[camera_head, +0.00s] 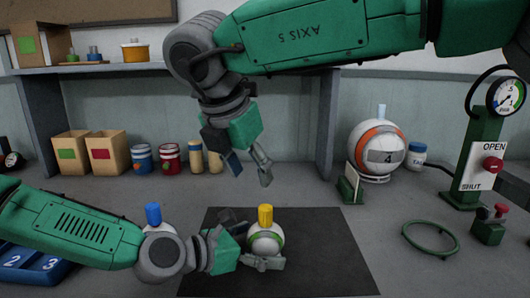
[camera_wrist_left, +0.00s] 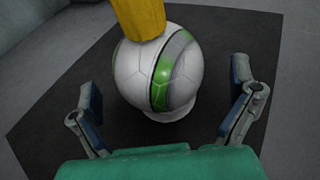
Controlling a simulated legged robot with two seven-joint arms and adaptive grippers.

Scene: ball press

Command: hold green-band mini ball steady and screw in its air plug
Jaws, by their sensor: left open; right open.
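The green-band mini ball (camera_head: 264,238) is white with a green band and sits on the black mat (camera_head: 330,262). In the left wrist view the ball (camera_wrist_left: 158,82) rests on a small white base, and a yellow plug (camera_wrist_left: 133,18) stands on its top. The yellow plug (camera_head: 265,215) is upright in the head view. My left gripper (camera_head: 256,244) is open around the ball; in its wrist view the fingers (camera_wrist_left: 168,110) stand apart on both sides, with gaps to the ball. My right gripper (camera_head: 248,172) is open and empty, above and behind the ball, pointing down.
A ball with a blue plug (camera_head: 153,214) stands behind my left arm. A larger orange-banded ball (camera_head: 377,147) stands back right. A green ring (camera_head: 430,238) and a gauge stand (camera_head: 474,155) are at right. Boxes (camera_head: 72,150) and jars (camera_head: 170,158) line the back.

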